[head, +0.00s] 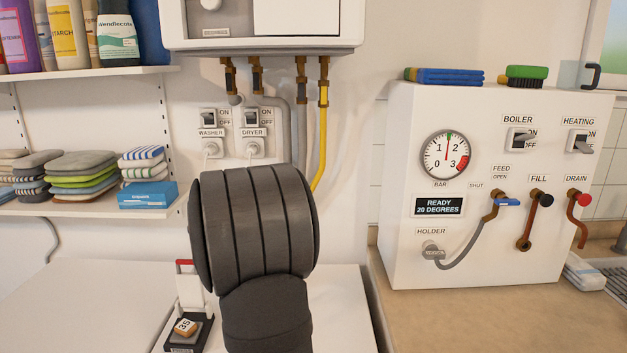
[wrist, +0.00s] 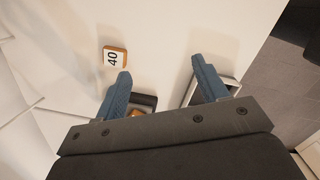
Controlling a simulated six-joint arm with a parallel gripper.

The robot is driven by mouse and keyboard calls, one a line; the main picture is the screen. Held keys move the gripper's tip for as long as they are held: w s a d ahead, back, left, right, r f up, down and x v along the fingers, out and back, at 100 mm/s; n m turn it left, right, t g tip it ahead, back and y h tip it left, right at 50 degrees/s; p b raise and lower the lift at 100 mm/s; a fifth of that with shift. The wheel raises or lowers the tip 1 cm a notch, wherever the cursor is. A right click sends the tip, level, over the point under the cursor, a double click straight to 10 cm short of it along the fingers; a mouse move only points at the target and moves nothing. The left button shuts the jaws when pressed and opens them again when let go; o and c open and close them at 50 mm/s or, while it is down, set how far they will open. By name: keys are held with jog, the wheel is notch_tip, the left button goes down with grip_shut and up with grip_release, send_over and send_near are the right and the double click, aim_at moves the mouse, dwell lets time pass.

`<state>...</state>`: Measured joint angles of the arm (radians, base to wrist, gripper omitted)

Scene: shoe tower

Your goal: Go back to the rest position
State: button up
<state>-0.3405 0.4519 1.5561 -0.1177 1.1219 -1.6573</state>
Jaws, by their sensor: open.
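My gripper (wrist: 160,68) shows in the wrist view with its two blue fingers spread apart and nothing held between their tips. It is over a white surface (wrist: 165,30). A small tan block marked 40 (wrist: 115,56) lies just left of the left fingertip, apart from it. Dark objects behind the fingers are partly hidden by them. In the head view my dark arm stands in the middle and hides my gripper. A block marked 35 (head: 186,327) rests on a dark stand (head: 196,343) left of my arm.
A white control box (head: 485,240) with gauge, switches and taps stands at right on a tan counter (head: 450,310). Shelves with bottles (head: 118,40) and folded cloths (head: 82,170) are at left. A wall boiler with pipes (head: 324,95) hangs behind my arm. The white top at lower left (head: 85,300) is clear.

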jog(key=s+d+f+m, duration=0.2)
jog(key=s+d+m, duration=0.1)
jog(key=d+m, duration=0.25)
jog(key=shift+g, duration=0.3)
jog(key=a+f, duration=0.1)
jog(key=a, duration=0.2)
jog(key=w+a+f, duration=0.1)
jog(key=a+f, duration=0.2)
jog(key=a, duration=0.2)
jog(key=shift+w+a+f, duration=0.2)
jog(key=shift+w+a, duration=0.1)
jog(key=shift+a, duration=0.05)
